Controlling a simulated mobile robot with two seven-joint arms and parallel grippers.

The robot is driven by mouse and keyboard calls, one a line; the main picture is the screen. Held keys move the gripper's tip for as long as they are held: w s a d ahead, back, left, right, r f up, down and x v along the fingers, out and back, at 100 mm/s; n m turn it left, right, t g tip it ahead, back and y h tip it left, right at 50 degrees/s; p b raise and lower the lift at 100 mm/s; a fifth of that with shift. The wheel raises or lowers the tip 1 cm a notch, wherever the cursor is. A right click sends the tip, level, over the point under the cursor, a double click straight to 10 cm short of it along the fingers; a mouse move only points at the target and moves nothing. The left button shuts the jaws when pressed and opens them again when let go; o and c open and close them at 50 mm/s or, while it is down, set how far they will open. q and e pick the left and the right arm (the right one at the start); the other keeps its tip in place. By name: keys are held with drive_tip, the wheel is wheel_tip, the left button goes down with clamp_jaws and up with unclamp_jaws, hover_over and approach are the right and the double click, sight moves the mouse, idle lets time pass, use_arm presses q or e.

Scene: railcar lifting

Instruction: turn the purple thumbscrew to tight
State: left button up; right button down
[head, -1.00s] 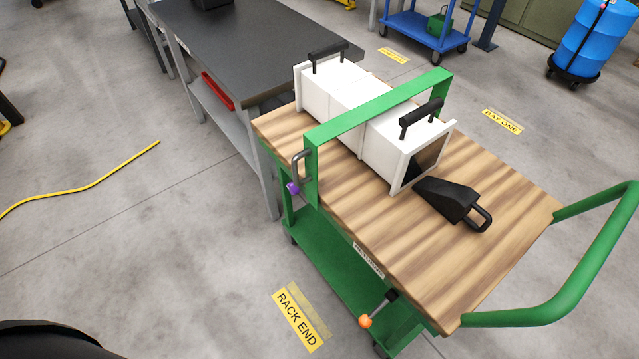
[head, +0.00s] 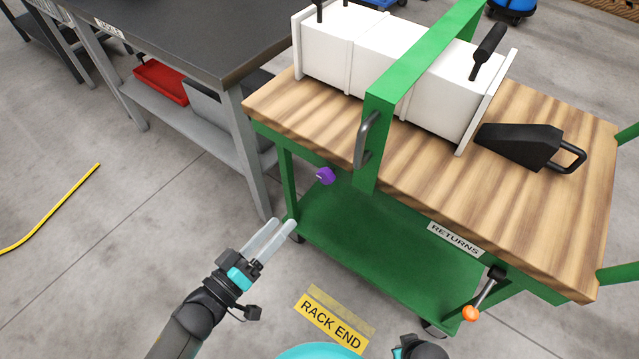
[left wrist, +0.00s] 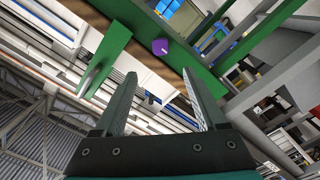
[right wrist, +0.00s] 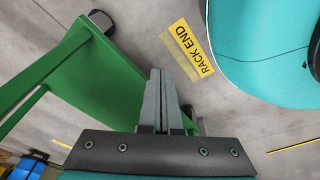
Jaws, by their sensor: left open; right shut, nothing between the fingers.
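The purple thumbscrew (head: 325,175) sits on the side of the green cart, below the tabletop edge and beside the foot of the green clamp bar (head: 372,140). It also shows in the left wrist view (left wrist: 160,46), ahead of and between the open fingers. My left gripper (head: 282,226) is open and empty, below and left of the thumbscrew and apart from it. It also shows in the left wrist view (left wrist: 165,85). My right gripper (right wrist: 160,75) is shut and empty in the right wrist view. In the head view its fingers are not visible.
The clamp bar arches over a white box (head: 385,50) on the wooden tabletop (head: 400,160). A grey handle (head: 366,140) juts from the bar near the thumbscrew. A black wedge (head: 520,145) lies at the right, an orange-knobbed lever (head: 471,313) below. A grey bench (head: 200,40) stands left.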

sight(323, 179)
use_arm(q)
drive_tip(key=b+x, duration=0.3)
drive_tip(key=x, duration=0.9)
drive_tip(key=shift+b+x, duration=0.55)
drive_tip(key=shift+x, duration=0.6)
use_arm(e)
drive_tip(key=w+a+r, duration=0.4)
drive_tip(key=r, duration=0.3)
drive_tip(key=shift+w, duration=0.3)
use_arm(q)
drive_tip(key=shift+f, duration=0.1)
clamp_jaws()
